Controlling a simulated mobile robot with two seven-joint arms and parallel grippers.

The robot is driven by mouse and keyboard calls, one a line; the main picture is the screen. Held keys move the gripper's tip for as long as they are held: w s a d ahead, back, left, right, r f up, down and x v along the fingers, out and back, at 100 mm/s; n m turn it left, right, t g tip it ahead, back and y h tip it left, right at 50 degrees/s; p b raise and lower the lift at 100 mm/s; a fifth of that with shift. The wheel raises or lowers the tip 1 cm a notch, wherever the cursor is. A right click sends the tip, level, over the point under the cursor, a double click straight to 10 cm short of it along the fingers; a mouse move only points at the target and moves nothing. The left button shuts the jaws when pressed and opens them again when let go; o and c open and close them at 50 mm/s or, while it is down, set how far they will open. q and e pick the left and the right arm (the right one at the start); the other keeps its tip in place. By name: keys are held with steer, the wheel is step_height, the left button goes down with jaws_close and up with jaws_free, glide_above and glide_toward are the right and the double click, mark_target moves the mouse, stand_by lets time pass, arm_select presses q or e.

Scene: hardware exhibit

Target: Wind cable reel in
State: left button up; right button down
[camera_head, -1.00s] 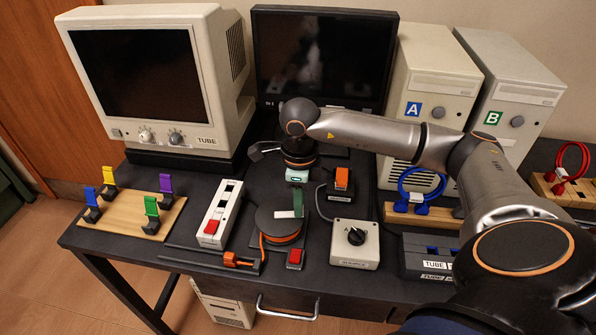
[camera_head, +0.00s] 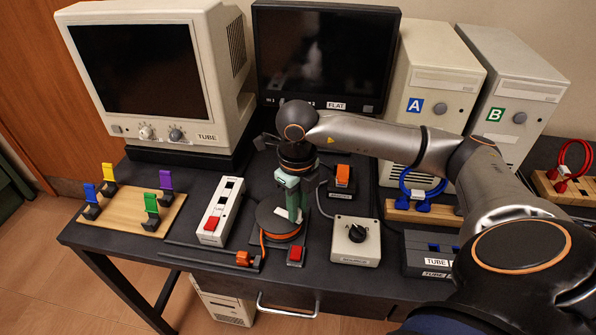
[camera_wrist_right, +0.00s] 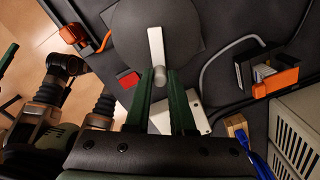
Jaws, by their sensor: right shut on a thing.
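The cable reel is a dark round disc (camera_head: 270,222) with orange cable around its edge, at the front middle of the desk in the head view. In the right wrist view, the reel (camera_wrist_right: 185,38) has a pale crank bar (camera_wrist_right: 156,46) ending in a grey knob (camera_wrist_right: 159,76). My right gripper (camera_head: 293,214) reaches down over the reel. Its green fingers (camera_wrist_right: 161,82) are shut on the knob, one on each side. An orange cable end piece (camera_head: 243,258) sits on the dark rail left of the reel.
A white switch strip (camera_head: 231,192) stands left of the reel. A red button (camera_head: 296,254) is just in front, and a source knob box (camera_head: 343,250) to the right. An orange switch (camera_head: 343,174) stands behind that box. Monitors and computer cases fill the back.

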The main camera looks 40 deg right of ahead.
stand_by(0.3)
steer(key=c, duration=0.8)
jaws_free()
steer(key=shift+o, duration=0.2)
steer(key=shift+r, duration=0.1)
step_height(320, 180, up, 12)
steer(key=shift+r+p, duration=0.2)
steer(key=shift+p, duration=0.15)
steer(key=shift+s+f, duration=0.1)
